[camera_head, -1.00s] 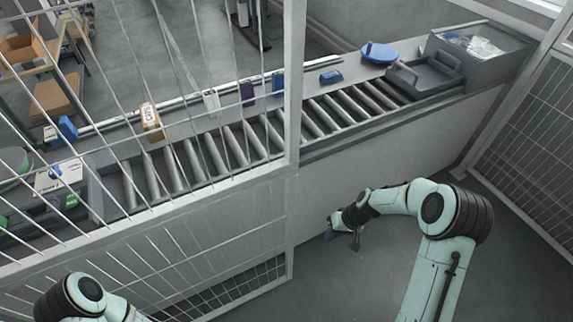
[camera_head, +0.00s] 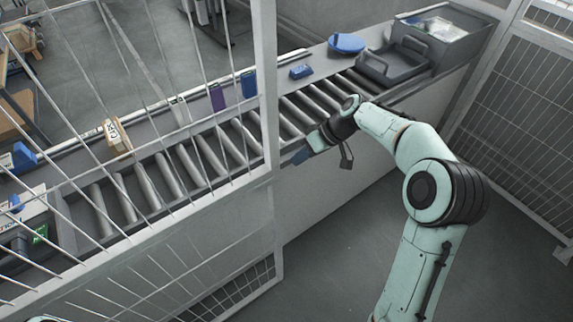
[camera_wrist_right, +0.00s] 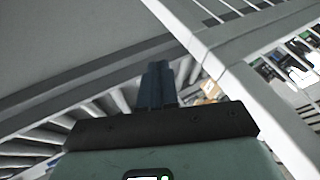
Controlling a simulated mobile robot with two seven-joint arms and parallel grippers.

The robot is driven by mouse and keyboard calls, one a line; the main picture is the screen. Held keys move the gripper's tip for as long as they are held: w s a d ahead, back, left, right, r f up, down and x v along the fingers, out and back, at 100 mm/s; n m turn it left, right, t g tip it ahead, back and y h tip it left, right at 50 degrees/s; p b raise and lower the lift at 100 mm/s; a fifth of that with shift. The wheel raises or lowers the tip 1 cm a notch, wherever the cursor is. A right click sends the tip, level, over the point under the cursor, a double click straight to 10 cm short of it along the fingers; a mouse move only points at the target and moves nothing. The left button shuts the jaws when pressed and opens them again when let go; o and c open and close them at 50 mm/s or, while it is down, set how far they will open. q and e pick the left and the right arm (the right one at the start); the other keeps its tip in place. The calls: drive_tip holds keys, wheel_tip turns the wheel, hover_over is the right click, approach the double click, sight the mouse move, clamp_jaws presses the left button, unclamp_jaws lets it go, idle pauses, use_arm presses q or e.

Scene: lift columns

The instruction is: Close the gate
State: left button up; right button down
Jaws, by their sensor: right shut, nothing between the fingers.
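The gate is a pale grey metal frame with wire bars. Its upright edge (camera_head: 266,110) stands in front of the conveyor in the head view, and mesh fills its lower part. My right gripper (camera_head: 299,157) is just right of that upright, in front of the conveyor's side; I cannot tell whether it touches the frame. In the right wrist view its blue-grey fingers (camera_wrist_right: 157,84) are together and empty, with a pale frame bar (camera_wrist_right: 233,75) passing ahead and to the right. My left gripper is not in view.
Another mesh fence (camera_head: 525,110) stands at the right. Open floor (camera_head: 335,265) lies below the conveyor.

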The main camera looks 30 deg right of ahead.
drive_tip(key=shift+a+f, duration=0.25)
drive_tip(key=shift+a, duration=0.9)
drive_tip(key=shift+a+f, duration=0.2)
drive_tip(key=shift+a, duration=0.9)
drive_tip(key=shift+a, duration=0.1)
